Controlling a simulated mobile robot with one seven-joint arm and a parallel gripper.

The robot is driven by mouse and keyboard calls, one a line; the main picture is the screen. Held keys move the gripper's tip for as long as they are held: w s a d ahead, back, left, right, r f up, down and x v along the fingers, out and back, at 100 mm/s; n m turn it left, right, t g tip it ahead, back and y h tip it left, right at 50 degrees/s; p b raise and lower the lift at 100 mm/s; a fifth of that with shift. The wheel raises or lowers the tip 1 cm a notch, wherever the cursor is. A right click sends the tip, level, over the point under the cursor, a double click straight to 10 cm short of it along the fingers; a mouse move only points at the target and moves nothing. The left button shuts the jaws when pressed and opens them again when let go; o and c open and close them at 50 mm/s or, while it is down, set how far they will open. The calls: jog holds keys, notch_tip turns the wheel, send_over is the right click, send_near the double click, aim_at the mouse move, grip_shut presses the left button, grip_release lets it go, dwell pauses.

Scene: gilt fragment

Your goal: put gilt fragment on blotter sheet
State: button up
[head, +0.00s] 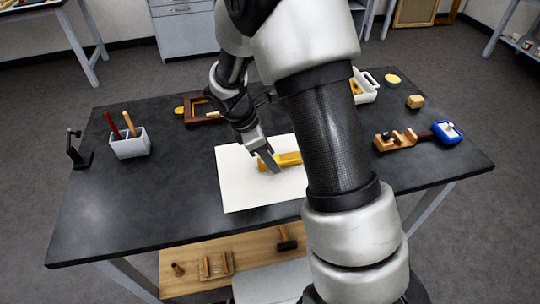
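The gilt fragment (289,159) is a yellow-gold bar on or just above the white blotter sheet (240,190), near the sheet's middle. The sheet lies flat on the dark table, its right part hidden behind my arm. My gripper (269,161) points down at the fragment's left part. A finger crosses in front of it, with gold showing on both sides. Whether the fingers grip it or stand open around it cannot be told. The fragment's right end is close to my arm's edge, and contact with the sheet is unclear.
On the dark table (120,205), a white holder (130,144) with tools and a black stand (77,150) are left. A wooden frame (203,111) is behind, a white tray (368,88) back right, wooden pieces (398,138) and a blue item (446,133) right. The front left is clear.

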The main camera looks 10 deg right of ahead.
jog(key=p+v, duration=0.2)
jog(key=v, duration=1)
jog(key=s+d+r+m+t+y, duration=0.2)
jog(key=s+r+m, duration=0.5)
jog(key=s+m, duration=0.2)
jog(key=s+d+r+m+t+y, duration=0.2)
jog(key=s+d+r+m+t, duration=0.1)
jog(key=s+r+m, duration=0.5)
jog(key=shift+s+r+m+t+y, duration=0.3)
jog(key=shift+s+m, duration=0.2)
jog(key=shift+s, duration=0.7)
jog(key=shift+d, duration=0.1)
notch_tip(320, 180, up, 7)
jog(key=p, duration=0.6)
jog(key=shift+p, duration=0.3)
